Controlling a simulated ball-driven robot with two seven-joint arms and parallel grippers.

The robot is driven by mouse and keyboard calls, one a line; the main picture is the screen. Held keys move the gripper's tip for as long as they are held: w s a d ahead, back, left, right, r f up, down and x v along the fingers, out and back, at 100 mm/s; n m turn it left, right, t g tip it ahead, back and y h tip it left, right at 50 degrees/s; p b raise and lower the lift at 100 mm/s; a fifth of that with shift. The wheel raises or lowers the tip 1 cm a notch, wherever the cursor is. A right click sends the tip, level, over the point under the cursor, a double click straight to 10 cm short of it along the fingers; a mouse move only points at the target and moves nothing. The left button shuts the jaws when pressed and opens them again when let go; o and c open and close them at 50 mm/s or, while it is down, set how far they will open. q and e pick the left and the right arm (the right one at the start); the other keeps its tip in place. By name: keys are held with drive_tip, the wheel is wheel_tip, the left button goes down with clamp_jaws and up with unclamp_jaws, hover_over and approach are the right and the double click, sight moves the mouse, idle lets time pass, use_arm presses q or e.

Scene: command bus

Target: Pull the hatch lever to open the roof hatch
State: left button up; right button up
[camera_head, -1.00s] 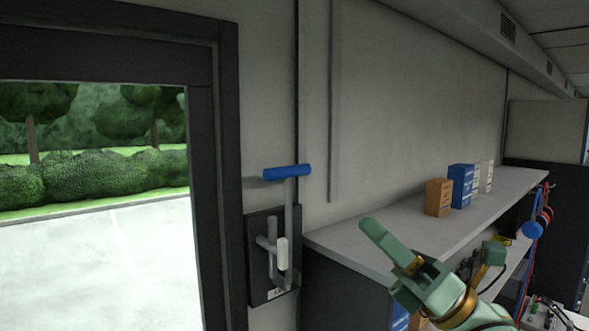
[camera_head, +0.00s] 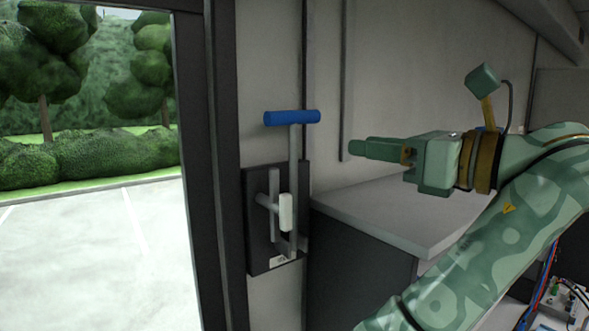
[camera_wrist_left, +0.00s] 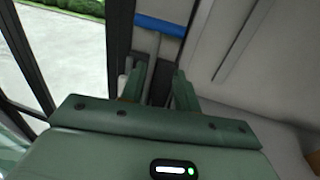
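The hatch lever has a blue crossbar grip (camera_head: 292,117) on an upright grey shaft (camera_head: 294,165). It rises from a dark wall plate (camera_head: 258,240) beside the door frame, with a small white handle (camera_head: 286,212) on the plate. My left gripper (camera_head: 357,149) is to the right of the shaft, below the blue grip's level, and points left towards it. In the left wrist view its two fingers (camera_wrist_left: 158,84) are apart and empty, with the blue grip (camera_wrist_left: 160,26) ahead beyond them. It does not appear to touch the lever. The roof hatch and my right gripper are not in view.
A grey counter (camera_head: 400,215) lies below my left arm. The dark door frame (camera_head: 205,150) stands left of the lever, with an open view outside. A thin vertical strip (camera_head: 345,80) runs down the wall. The wall around the blue grip is clear.

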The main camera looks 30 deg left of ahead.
sight(297, 137)
use_arm(q)
drive_tip(key=a+b, duration=0.2)
drive_tip(key=a, duration=0.2)
drive_tip(key=w+a+b, duration=0.1)
drive_tip(key=a+b, duration=0.2)
drive_tip(key=a, duration=0.2)
drive_tip(key=w+a+b, duration=0.1)
drive_tip(key=a+b, duration=0.2)
drive_tip(key=a, duration=0.2)
drive_tip(key=shift+a+r, duration=0.1)
clamp_jaws()
